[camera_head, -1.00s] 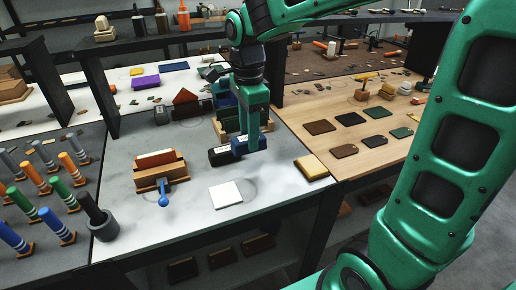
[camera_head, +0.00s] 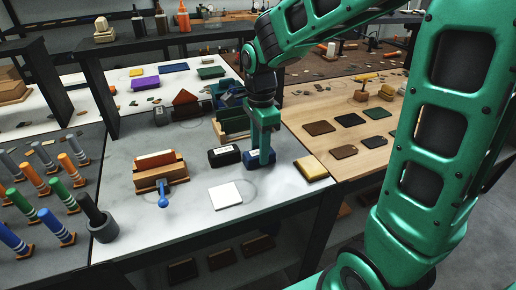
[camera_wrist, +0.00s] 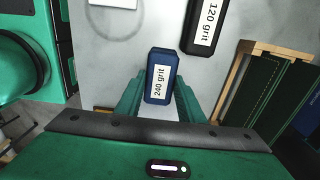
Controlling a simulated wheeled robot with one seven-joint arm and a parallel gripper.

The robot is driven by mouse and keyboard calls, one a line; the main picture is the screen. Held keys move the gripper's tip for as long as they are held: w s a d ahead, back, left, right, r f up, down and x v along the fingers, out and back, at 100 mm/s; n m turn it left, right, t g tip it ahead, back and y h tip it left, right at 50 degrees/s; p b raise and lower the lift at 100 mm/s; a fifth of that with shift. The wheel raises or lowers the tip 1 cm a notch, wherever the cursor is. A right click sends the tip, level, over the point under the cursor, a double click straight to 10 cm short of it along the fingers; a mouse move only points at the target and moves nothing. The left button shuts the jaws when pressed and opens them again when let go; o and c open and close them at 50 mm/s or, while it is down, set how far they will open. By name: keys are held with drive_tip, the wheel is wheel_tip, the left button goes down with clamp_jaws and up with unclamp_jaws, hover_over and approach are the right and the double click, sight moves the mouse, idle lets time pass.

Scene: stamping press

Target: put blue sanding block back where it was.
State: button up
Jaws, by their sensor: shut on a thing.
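My gripper (camera_head: 262,162) points down over the grey worktop. It is shut on the blue sanding block (camera_head: 250,158), which is partly hidden by the finger. In the wrist view the blue block (camera_wrist: 160,68) sits between the two green fingers (camera_wrist: 159,100), with a white label reading 240 grit. A black block (camera_head: 223,156) lies just left of it; the wrist view shows this black block (camera_wrist: 204,22) labelled 120 grit, apart from the blue one. I cannot tell whether the blue block touches the worktop.
A wooden rack with green boards (camera_wrist: 277,84) stands close by. A white square (camera_head: 225,195) lies in front, beside a faint circle outline. A yellow-topped block (camera_head: 311,168) is at the right edge. A wooden holder with a blue-knobbed handle (camera_head: 161,174) stands left.

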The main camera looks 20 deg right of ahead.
drive_tip(key=o, duration=1.3)
drive_tip(key=shift+f, duration=0.1)
wheel_tip(320, 180, up, 12)
drive_tip(key=s+d+f+n, duration=0.3)
drive_tip(key=s+d+n, duration=0.1)
drive_tip(key=s, duration=0.3)
drive_tip(key=s+d+f+n, duration=0.3)
drive_tip(key=s+d, duration=0.4)
drive_tip(key=s, duration=0.1)
drive_tip(key=s+d+f+n, duration=0.3)
drive_tip(key=s+d, duration=0.3)
drive_tip(key=s, duration=0.2)
drive_tip(key=shift+s+d+f+n, duration=0.1)
drive_tip(key=shift+s+f+n, duration=0.15)
drive_tip(key=shift+n, duration=0.55)
drive_tip(key=shift+w, duration=0.1)
